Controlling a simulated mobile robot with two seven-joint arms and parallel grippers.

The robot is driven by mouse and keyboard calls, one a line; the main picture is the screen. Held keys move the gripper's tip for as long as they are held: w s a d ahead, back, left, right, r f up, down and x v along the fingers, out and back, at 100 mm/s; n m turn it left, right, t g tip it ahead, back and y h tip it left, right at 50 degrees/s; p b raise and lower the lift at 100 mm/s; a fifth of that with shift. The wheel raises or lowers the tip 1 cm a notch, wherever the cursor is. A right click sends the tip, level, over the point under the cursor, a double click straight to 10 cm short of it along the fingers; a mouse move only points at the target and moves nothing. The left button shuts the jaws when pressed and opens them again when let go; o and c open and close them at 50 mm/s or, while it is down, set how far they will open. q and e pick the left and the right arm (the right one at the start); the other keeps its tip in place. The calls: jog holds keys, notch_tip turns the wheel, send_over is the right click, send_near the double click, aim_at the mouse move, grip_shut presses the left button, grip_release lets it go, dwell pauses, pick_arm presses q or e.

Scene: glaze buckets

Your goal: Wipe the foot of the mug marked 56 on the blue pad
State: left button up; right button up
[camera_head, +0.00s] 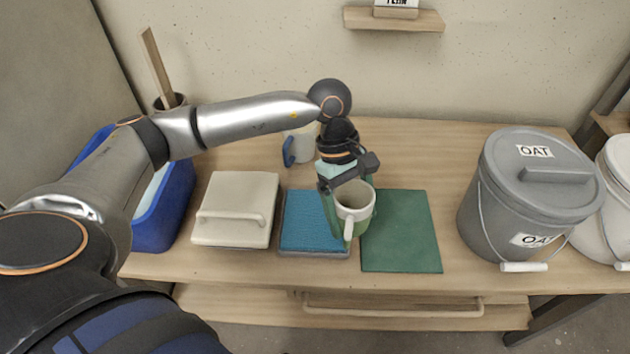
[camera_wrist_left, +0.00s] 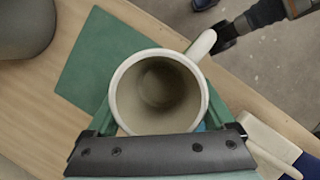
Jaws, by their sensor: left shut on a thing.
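A pale mug (camera_head: 353,198) is held upright, mouth up, by my left gripper (camera_head: 350,205), whose green fingers are shut on its sides. Its handle points towards me. The mug (camera_wrist_left: 158,95) fills the middle of the left wrist view and looks empty. No number shows on it, and its foot is hidden. It overlaps the right edge of the blue pad (camera_head: 305,222); I cannot tell whether it touches it. A dark gripper end, probably my right gripper (camera_wrist_left: 224,38), shows at the top right of the wrist view, too unclear to read.
A green mat (camera_head: 402,240) lies right of the blue pad, and a lidded cream box (camera_head: 236,205) lies left. Another mug (camera_head: 300,148) with a blue handle stands behind. A grey OAT bucket (camera_head: 520,195) stands right; a blue bin (camera_head: 168,215) is far left.

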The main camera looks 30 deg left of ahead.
pick_arm(q)
jog(key=n, duration=0.2)
jog(key=t, duration=0.1)
jog(key=shift+a+f+n, duration=0.3)
jog(key=shift+n, duration=0.1)
jog(key=a+n+t, duration=0.1)
jog(key=n, duration=0.1)
jog(key=a+n+t, duration=0.1)
jog(key=n, duration=0.1)
jog(key=w+a+n, duration=0.1)
jog(key=n, duration=0.2)
jog(key=shift+f+t, duration=0.15)
jog(key=shift+t, duration=0.25)
jog(key=a+n, duration=0.1)
jog(key=n, duration=0.1)
jog(key=a+n+t+y, duration=0.1)
jog(key=a+n, duration=0.1)
jog(key=n, duration=0.1)
jog(key=a+n+t+y, duration=0.1)
jog(key=a+n, duration=0.1)
jog(key=shift+w+a+n, duration=0.15)
jog(key=shift+w+n, duration=0.25)
notch_tip(320, 180, down, 3)
jog(key=shift+f+b, duration=0.1)
jog(key=shift+b, duration=1.15)
jog(key=shift+f, duration=0.45)
